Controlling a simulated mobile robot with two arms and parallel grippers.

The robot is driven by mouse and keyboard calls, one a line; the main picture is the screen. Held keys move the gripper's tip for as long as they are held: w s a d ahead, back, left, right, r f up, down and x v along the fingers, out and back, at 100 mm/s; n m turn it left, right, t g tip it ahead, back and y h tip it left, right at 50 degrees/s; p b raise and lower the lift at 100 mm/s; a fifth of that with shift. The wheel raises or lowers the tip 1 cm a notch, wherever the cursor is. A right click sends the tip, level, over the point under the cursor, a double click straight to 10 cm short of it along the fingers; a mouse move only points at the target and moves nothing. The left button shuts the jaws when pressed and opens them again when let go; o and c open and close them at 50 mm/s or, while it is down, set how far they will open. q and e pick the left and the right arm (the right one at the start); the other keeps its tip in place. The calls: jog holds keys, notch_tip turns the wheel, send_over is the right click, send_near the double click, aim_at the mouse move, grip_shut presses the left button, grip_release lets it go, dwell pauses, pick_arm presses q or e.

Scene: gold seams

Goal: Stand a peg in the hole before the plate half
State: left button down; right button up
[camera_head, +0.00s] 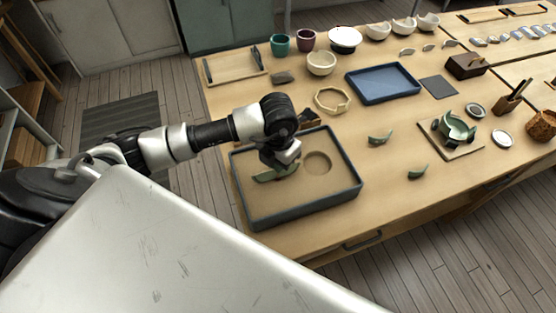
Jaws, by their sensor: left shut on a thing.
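My left gripper (283,164) is over the dark-rimmed tray (249,219) with a tan, sand-like filling. It is shut on a green curved piece (264,177), which looks like the plate half and is low at the filling. The gripper hides part of this piece, and I cannot tell whether it touches the filling. Just right of it is a round hollow (317,163) in the filling. No peg can be made out for certain, nor a small peg hole. My right gripper is not in view.
Green shards (380,138) and (417,173) lie right of the tray. A green bowl (455,128) stands on a board (460,151). A blue tray (385,82), an octagonal frame (331,100), cups and bowls (321,63) stand behind.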

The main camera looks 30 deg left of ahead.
pick_arm(q)
jog(key=shift+f+b, duration=0.3)
jog(key=shift+b, duration=0.1)
dwell(1.0)
jog(key=shift+f+b, duration=0.9)
jog(key=shift+b, duration=0.05)
dwell(0.7)
dwell(0.6)
jog(key=shift+r+p, duration=1.8)
jog(key=shift+r, duration=0.85)
jog(key=shift+f, duration=0.15)
jog(key=shift+f+b, duration=1.15)
jog(key=shift+f+b, duration=0.45)
jog(key=shift+b, duration=0.2)
